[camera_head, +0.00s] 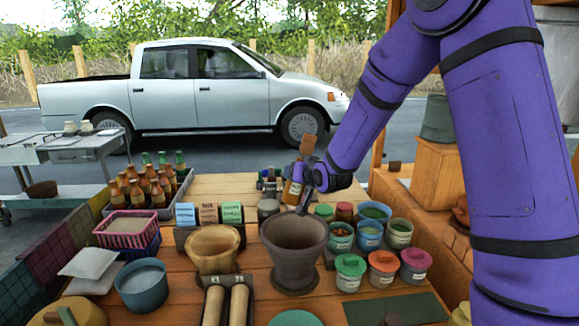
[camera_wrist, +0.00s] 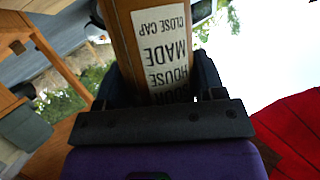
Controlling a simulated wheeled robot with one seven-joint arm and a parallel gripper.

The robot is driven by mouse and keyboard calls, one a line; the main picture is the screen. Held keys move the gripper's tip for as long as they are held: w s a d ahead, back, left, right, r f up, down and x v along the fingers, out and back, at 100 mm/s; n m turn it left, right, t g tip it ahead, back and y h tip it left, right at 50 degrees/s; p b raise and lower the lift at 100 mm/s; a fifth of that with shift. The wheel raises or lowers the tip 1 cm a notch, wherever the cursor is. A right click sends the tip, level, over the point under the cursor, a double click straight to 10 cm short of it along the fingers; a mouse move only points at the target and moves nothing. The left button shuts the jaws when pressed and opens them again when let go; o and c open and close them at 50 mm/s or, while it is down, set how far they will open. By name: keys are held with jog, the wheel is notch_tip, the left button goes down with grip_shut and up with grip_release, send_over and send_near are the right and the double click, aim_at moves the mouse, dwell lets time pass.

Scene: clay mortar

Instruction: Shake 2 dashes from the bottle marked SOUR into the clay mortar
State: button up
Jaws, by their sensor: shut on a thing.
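The clay mortar (camera_head: 293,262) is a dark grey-brown bowl on the wooden table, in the middle of the head view. Its mouth faces up. My gripper (camera_head: 305,178) is shut on a brown bottle (camera_head: 293,193) above and just behind the mortar's back rim. The bottle and a pale label also show close up in the wrist view (camera_wrist: 120,40). Its label reads upside down: "CLOSE CAP", "MADE", "HOUSE" and a last word partly covered by the gripper. The bottle looks tilted in the head view. Its mouth is not clear, and no drops show.
A wooden mortar (camera_head: 212,250) stands left of the clay one, with two pestles (camera_head: 226,303) in front. Several lidded jars and tubs (camera_head: 383,262) crowd the right side. A crate of brown bottles (camera_head: 150,190) and label cards (camera_head: 208,213) stand at the left.

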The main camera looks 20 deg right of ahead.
aim_at(285, 194)
jog(key=a+r+y, duration=0.2)
jog(key=shift+s+r+n+y, duration=0.25)
jog(key=shift+s+n+y, duration=0.05)
jog(key=shift+s+y, duration=0.1)
jog(key=shift+s+a+r+g+y, duration=0.15)
jog(key=shift+s+r+g+y, duration=0.2)
jog(key=shift+y, duration=0.15)
jog(key=shift+s+a+f+m+y, duration=0.1)
jog(key=shift+a+f+m+y, duration=0.45)
jog(key=shift+f, duration=0.7)
jog(key=shift+s+a+f+m+y, duration=0.1)
jog(key=shift+a+f+m+y, duration=0.15)
jog(key=shift+f+m, duration=0.8)
jog(key=shift+s+a+f+m+y, duration=0.1)
jog(key=shift+a+f+m+y, duration=0.35)
jog(key=shift+f, duration=1)
jog(key=shift+a+f+m+y, duration=0.1)
jog(key=shift+f+m+y, duration=0.2)
jog(key=shift+m+y, duration=0.05)
jog(key=shift+s+a+r+m+t+y, duration=0.1)
jog(key=shift+a+m+t+y, duration=0.35)
jog(key=shift+m, duration=1.1)
jog(key=shift+s+a+r+m+t+y, duration=0.1)
jog(key=shift+m+t+y, duration=0.2)
jog(key=shift+m+t, duration=0.8)
jog(key=shift+a+m+t+y, duration=0.25)
jog(key=shift+m+y, duration=0.1)
jog(key=shift+m, duration=1.6)
jog(key=shift+d, duration=0.15)
